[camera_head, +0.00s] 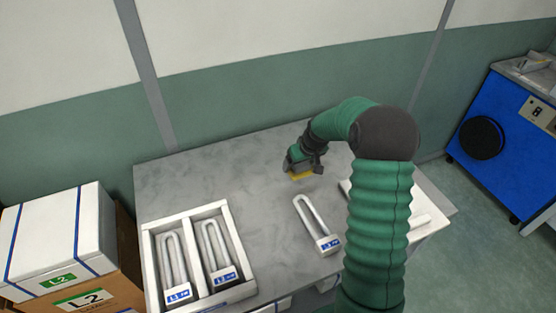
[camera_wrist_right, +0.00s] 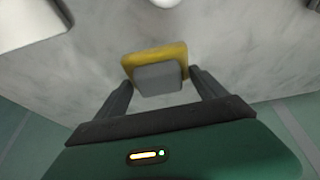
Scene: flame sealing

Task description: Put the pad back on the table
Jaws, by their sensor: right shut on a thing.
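The pad is a yellow plate with a grey block on it. In the head view, the yellow pad (camera_head: 301,176) shows just under my right gripper (camera_head: 303,167), over the back middle of the grey table (camera_head: 255,170). In the right wrist view, the pad (camera_wrist_right: 152,54) lies between the fingers of my right gripper (camera_wrist_right: 161,80), which is shut on its grey block. The pad is at or close to the table surface; I cannot tell whether it touches. My left gripper is not in view.
A U-shaped tube (camera_head: 316,225) lies on the table in front of the pad. A white divided tray (camera_head: 236,246) holds two more tubes at the left. A white tray, partly hidden by my right arm, is at the right. The table's back left is clear.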

